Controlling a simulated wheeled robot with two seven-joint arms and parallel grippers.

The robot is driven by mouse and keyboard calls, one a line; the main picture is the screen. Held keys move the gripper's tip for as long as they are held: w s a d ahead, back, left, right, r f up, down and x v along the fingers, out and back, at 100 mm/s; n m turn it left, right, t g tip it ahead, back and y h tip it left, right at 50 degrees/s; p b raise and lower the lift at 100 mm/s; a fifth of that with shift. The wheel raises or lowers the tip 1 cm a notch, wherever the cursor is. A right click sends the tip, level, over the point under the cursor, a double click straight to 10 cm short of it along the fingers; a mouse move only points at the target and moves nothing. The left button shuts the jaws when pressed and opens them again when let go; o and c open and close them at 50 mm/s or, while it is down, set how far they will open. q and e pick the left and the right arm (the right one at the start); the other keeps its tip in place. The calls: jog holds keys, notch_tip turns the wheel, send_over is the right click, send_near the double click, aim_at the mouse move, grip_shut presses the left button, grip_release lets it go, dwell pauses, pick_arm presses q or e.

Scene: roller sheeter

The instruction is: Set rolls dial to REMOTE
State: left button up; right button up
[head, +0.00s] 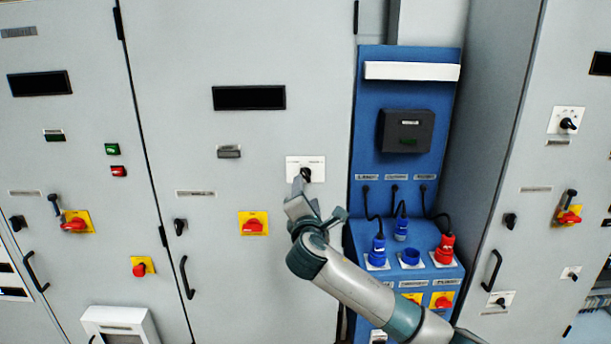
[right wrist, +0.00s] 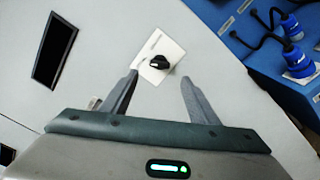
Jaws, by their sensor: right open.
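A black rotary dial (head: 306,174) sits on a white label plate (head: 291,164) on the middle grey cabinet door. The plate's lettering is too small to read. My right gripper (head: 308,196) reaches up from the lower right, and its fingers cover the area just below the dial. In the right wrist view the dial (right wrist: 159,62) lies beyond and between the two spread fingertips (right wrist: 160,76), nearer the left one. The gripper is open with nothing between its fingers, and no contact with the dial is visible. My left gripper is not in view.
A yellow-backed red switch (head: 253,224) and a door handle (head: 187,278) are on the same door. To the right, a blue socket panel (head: 370,165) carries plugs and hanging cables near my right arm. Another dial (head: 567,124) is on the far right cabinet.

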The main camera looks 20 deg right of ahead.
aim_at(306, 177)
jog(key=p+x, duration=0.2)
jog(key=x, duration=0.5)
jog(key=shift+p, duration=0.3)
jog(key=shift+w+d, duration=0.2)
jog(key=shift+w, duration=0.5)
jog(key=shift+c, duration=0.6)
jog(key=shift+f, duration=0.1)
jog(key=c, duration=0.9)
